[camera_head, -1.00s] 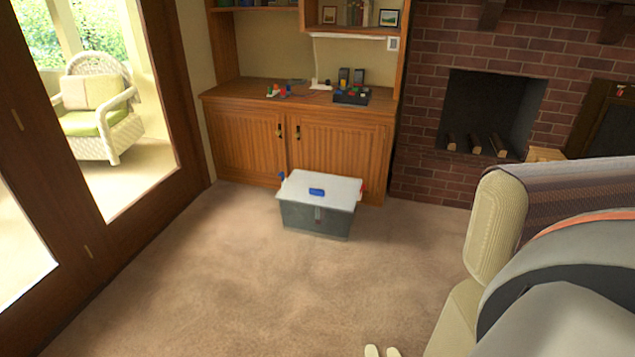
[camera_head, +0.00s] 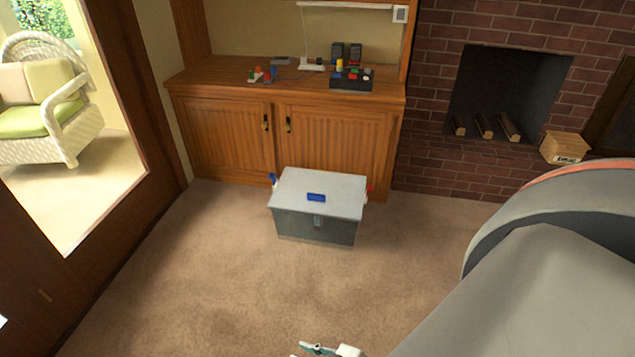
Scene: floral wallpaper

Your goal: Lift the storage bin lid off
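The storage bin (camera_head: 317,228) stands on the carpet in front of the wooden cabinet, dark grey with a latch on its front. Its pale grey lid (camera_head: 325,182) sits flat on top and carries a blue handle (camera_head: 316,197). A blue piece (camera_head: 272,179) shows at the bin's left side and a red piece (camera_head: 369,190) at its right. Part of what looks like my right gripper (camera_head: 330,350) shows at the bottom edge, well short of the bin and apart from it. Its fingers are mostly cut off. My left gripper is not in view.
The wooden cabinet (camera_head: 335,142) stands close behind the bin, with small coloured items on top. A brick fireplace (camera_head: 425,140) and a small wooden crate (camera_head: 564,147) are at the right. A wicker chair (camera_head: 40,110) is beyond the glass door. Carpet before the bin is clear.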

